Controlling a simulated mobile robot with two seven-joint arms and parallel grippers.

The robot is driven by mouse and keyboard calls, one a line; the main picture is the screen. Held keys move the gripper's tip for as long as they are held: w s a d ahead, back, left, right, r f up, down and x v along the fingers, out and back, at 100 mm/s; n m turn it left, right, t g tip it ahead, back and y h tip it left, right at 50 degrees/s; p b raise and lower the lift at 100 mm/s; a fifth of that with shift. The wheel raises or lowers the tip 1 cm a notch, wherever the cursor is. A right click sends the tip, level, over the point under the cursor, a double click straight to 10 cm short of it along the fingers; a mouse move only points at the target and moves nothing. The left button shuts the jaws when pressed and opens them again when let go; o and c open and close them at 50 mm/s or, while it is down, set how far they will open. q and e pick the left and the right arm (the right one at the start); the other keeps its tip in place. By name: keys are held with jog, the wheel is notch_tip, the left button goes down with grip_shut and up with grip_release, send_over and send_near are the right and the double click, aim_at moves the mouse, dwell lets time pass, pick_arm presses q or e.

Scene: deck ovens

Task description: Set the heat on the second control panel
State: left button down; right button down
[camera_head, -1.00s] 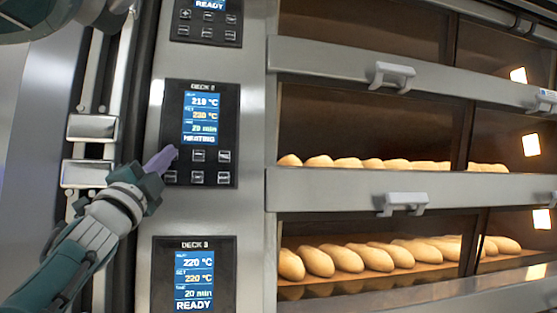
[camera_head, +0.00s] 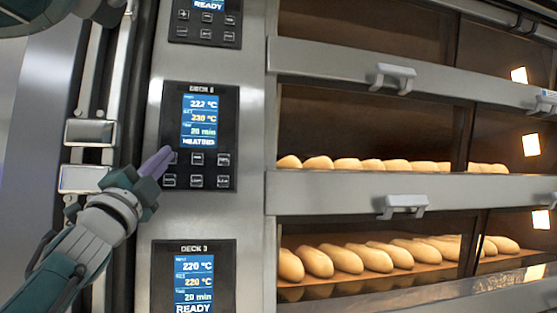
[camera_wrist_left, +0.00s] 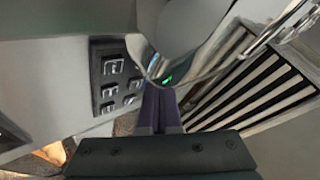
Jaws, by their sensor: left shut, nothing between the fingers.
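The second control panel (camera_head: 200,138), labelled DECK 2, is black with a blue screen (camera_head: 200,120). The screen seems to read 222 °C, a set value of 230 °C, 20 min and HEATING. Two rows of buttons (camera_head: 196,170) lie below it. My left gripper (camera_head: 166,154) has purple fingers, shut and empty. Its tips overlap the panel's left edge by the upper-left button, partly hiding it; I cannot tell if they touch. In the left wrist view, the shut fingers (camera_wrist_left: 160,108) are right of a button panel (camera_wrist_left: 117,75). My right gripper is not in view.
The DECK 3 panel (camera_head: 194,278) is below, showing 220 °C and READY. Another panel (camera_head: 205,22) is above, also READY. Oven doors with handles (camera_head: 404,204) and loaves (camera_head: 335,259) are at the right. Metal rails (camera_head: 90,133) stand left of the panels.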

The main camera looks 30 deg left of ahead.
pick_arm(q)
jog(key=s+d+p, duration=0.2)
jog(key=s+d, duration=0.1)
jog(key=shift+s, duration=0.3)
dwell(0.7)
